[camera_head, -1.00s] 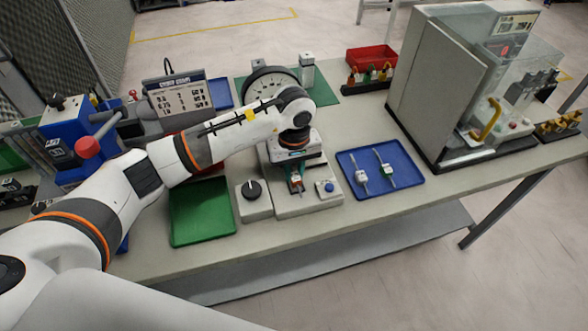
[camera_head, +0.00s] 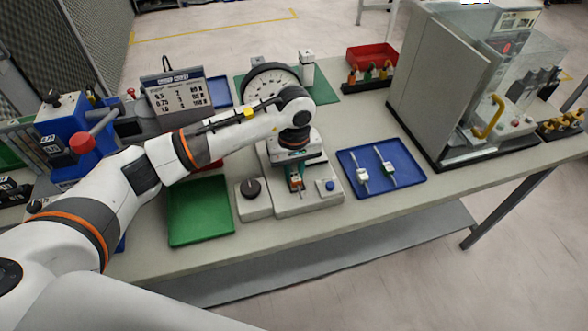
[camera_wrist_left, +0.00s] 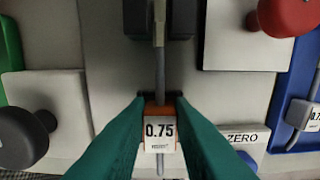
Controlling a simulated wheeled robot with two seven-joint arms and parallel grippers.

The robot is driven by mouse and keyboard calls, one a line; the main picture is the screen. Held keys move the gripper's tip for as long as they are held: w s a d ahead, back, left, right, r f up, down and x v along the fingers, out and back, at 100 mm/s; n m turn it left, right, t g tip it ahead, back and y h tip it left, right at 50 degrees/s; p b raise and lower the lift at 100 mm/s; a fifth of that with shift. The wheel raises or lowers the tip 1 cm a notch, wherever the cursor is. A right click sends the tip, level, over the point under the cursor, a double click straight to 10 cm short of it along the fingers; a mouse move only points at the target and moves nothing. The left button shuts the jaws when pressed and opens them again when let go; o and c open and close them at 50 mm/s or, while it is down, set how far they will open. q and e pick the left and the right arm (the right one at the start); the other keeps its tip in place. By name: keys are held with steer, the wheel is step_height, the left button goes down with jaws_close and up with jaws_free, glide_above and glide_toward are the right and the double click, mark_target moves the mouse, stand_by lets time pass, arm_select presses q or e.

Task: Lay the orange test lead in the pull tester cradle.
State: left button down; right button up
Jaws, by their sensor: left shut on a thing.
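The orange test lead (camera_wrist_left: 160,108) has an orange body with a white tag reading 0.75 and a grey cable. My left gripper (camera_wrist_left: 160,128) has its teal fingers shut on both sides of it. In the head view the left gripper (camera_head: 296,182) points down over the light grey base of the pull tester (camera_head: 320,200), behind its front edge. In the wrist view the cable runs up to a dark slotted block (camera_wrist_left: 181,22), which seems to be the cradle. I cannot tell whether the cable rests in it or hovers above. My right gripper is out of view.
A blue tray (camera_head: 415,181) with two white-tagged leads lies to the right. A green tray (camera_head: 203,230) and a black knob (camera_head: 251,188) are to the left. The dial gauge (camera_head: 262,82) stands behind the arm. A large guarded machine (camera_head: 430,90) fills the right.

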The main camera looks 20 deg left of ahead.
arm_select(q)
steer(key=c, duration=1.2)
jaws_free()
step_height(320, 180, up, 12)
steer(key=shift+b, duration=1.1)
